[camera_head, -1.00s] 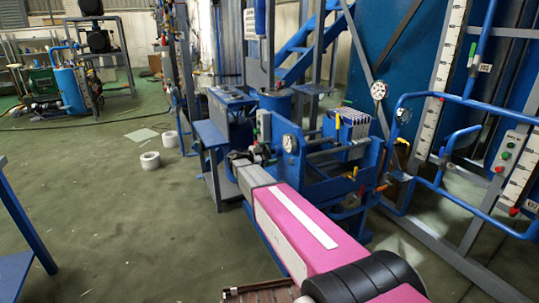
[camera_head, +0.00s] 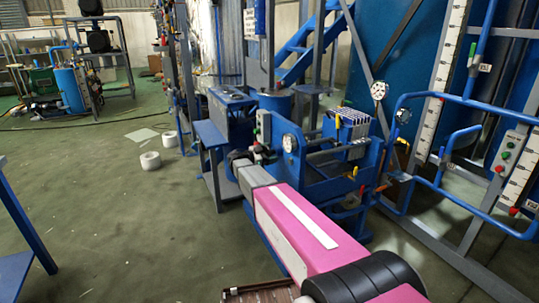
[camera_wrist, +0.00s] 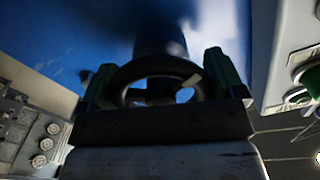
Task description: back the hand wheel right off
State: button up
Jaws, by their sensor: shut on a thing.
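In the wrist view, the hand wheel (camera_wrist: 158,66) is a dark ring with spokes, in front of a dark stem and a blue surface. My gripper (camera_wrist: 163,82) has one finger on each side of the ring and is shut on its rim. The lower part of the wheel is hidden behind the gripper body. In the head view, my gripper (camera_head: 240,157) is at the left end of the blue machine (camera_head: 315,180), beyond my pink arm. The wheel is small and dark there and hard to tell from the gripper.
A grey control box with buttons (camera_head: 263,127) and a round gauge (camera_head: 289,143) are close to the gripper. Blue pipe railings (camera_head: 400,150) are at the right. The green floor at the left is mostly clear, with white rolls (camera_head: 150,160).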

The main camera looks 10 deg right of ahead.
jog(key=n, duration=0.6)
jog(key=shift+s, duration=0.1)
jog(key=n, duration=0.5)
jog(key=shift+s+n, duration=0.1)
jog(key=shift+n, duration=0.2)
jog(key=n, duration=1.1)
jog(key=shift+r+n, duration=0.15)
jog(key=shift+n, duration=0.25)
jog(key=n, duration=0.5)
jog(key=shift+n, duration=0.3)
jog(key=n, duration=0.6)
jog(key=shift+r, duration=0.1)
jog(key=n, duration=0.6)
jog(key=shift+n, duration=0.3)
jog(key=n, duration=0.5)
jog(key=shift+w, duration=0.2)
